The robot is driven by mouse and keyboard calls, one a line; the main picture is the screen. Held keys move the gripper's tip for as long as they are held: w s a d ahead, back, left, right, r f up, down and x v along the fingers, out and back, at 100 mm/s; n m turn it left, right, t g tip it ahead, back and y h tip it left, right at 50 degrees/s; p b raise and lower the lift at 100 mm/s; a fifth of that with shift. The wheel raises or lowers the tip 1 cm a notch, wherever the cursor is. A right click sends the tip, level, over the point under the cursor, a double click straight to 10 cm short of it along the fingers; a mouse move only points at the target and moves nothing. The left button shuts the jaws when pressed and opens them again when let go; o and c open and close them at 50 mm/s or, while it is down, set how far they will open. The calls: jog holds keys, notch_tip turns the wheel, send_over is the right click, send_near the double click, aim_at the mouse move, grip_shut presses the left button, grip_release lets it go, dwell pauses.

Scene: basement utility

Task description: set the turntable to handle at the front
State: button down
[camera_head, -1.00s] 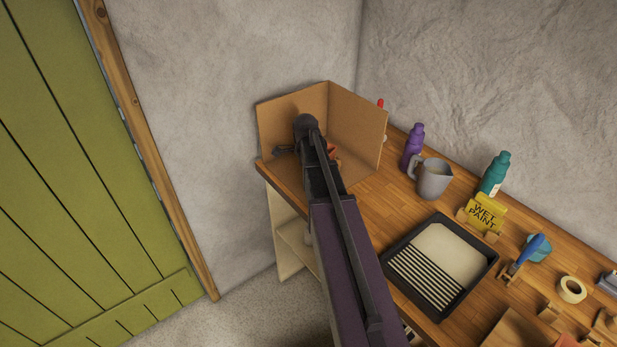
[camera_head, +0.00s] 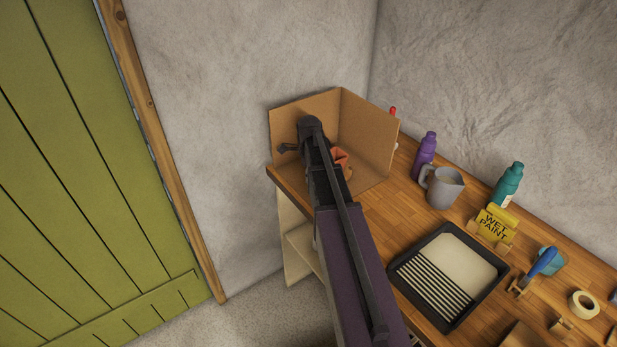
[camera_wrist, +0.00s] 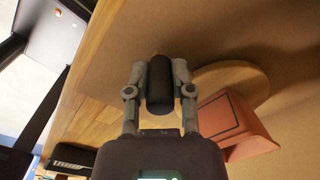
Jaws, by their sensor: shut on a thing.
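A round wooden turntable (camera_wrist: 262,84) lies inside the corner of an open cardboard screen and shows in the wrist view. An orange-red piece with a dark outlined face (camera_wrist: 222,120) stands on or beside it; part of it also shows in the head view (camera_head: 341,158). My gripper (camera_wrist: 160,80) is shut on a black rounded handle (camera_wrist: 160,92), with one finger on each side. I cannot tell how the handle joins the turntable or the orange-red piece. In the head view my arm hides the fingers and most of the turntable.
On the workbench (camera_head: 378,205) to the right are a purple bottle (camera_head: 424,155), a grey jug (camera_head: 443,187), a paint tray (camera_head: 452,290), a wet paint sign (camera_head: 494,225) and a green bottle (camera_head: 509,184).

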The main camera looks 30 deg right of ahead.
jog(key=shift+w+d, duration=0.1)
jog(key=shift+d, duration=0.15)
jog(key=c, duration=0.5)
grip_release()
jog(key=shift+a, duration=0.1)
